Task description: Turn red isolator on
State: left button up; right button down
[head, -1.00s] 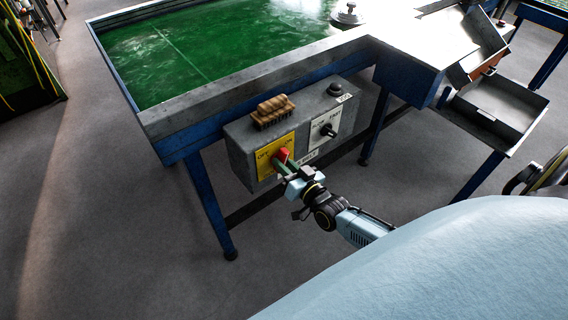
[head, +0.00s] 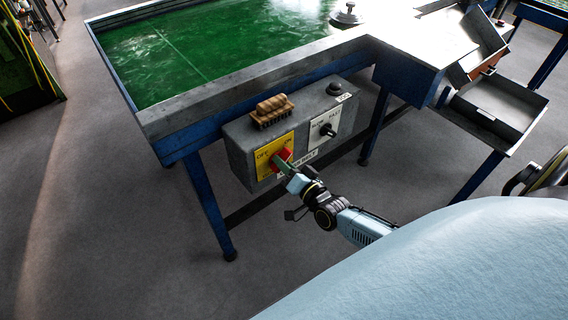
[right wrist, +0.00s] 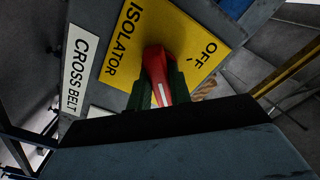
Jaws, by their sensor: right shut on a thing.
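The red isolator handle (head: 281,158) sits on a yellow plate (head: 263,169) on the left of a grey control box's front. OFF is at the plate's upper left, and ON at its upper right is partly readable. My right gripper (head: 287,166) is shut on the handle. In the right wrist view, its dark green fingers (right wrist: 160,92) flank the red handle (right wrist: 156,63). The handle with its white stripe is turned away from the OFF tick there. ON is not visible in that view. My left gripper is not in view.
The grey box (head: 240,160) hangs under the edge of a green-topped table (head: 215,50). A wooden brush (head: 271,110) and a dark knob (head: 335,89) are on its top. A black selector (head: 327,130) is right of the isolator. A "CROSS BELT" label (right wrist: 76,70) is beside the plate.

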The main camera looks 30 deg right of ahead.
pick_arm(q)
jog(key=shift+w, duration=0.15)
pick_arm(e)
jog(key=c, duration=1.3)
grip_release()
jog(key=shift+s, duration=0.1)
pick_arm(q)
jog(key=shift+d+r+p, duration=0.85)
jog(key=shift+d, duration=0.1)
pick_arm(e)
jog(key=s, duration=0.8)
jog(key=s+d, duration=0.1)
jog(key=s, duration=0.4)
jog(key=shift+s, duration=0.1)
